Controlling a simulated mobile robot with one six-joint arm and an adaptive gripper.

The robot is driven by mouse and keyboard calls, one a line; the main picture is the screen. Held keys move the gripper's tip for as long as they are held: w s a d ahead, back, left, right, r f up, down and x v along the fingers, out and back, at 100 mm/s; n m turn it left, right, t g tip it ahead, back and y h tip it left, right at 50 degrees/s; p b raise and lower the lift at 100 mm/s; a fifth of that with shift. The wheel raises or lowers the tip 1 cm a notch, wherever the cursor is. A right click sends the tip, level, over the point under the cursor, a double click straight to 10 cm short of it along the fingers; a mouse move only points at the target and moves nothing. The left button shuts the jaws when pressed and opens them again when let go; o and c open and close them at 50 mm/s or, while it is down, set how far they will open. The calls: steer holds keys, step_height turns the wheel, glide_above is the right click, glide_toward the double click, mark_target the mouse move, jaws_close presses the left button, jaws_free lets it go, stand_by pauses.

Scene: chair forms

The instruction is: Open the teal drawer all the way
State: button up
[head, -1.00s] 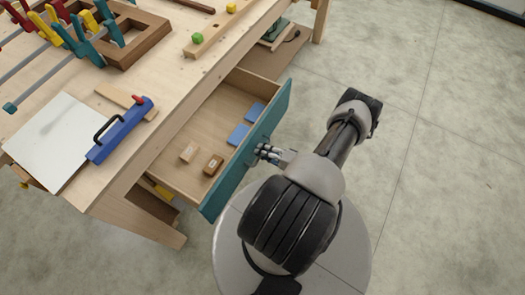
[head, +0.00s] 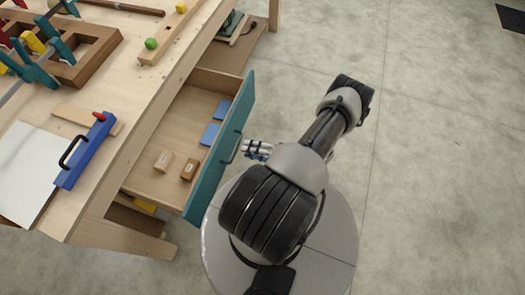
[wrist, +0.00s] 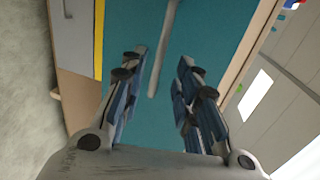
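The teal drawer (head: 205,182) stands well out from the workbench, its inside showing. Its teal front also fills much of the wrist view (wrist: 220,50). The grey bar handle (head: 234,150) is on that front; in the wrist view the handle (wrist: 164,50) runs lengthwise between and beyond the fingertips. My gripper (head: 247,148) is just outside the front at the handle. Its two fingers are spread in the wrist view (wrist: 162,62), with a gap on each side of the bar, and hold nothing. The drawer's back end is hidden under the benchtop.
Blue boxes (head: 210,134) and two small wooden blocks (head: 188,169) lie in the drawer. The workbench (head: 140,120) is at left, with a blue tool (head: 85,152) and clamps on top. Open concrete floor (head: 430,170) lies to the right.

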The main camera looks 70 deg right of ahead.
steer(key=v, duration=0.5)
steer(key=shift+s+d, duration=0.1)
steer(key=shift+s, duration=0.2)
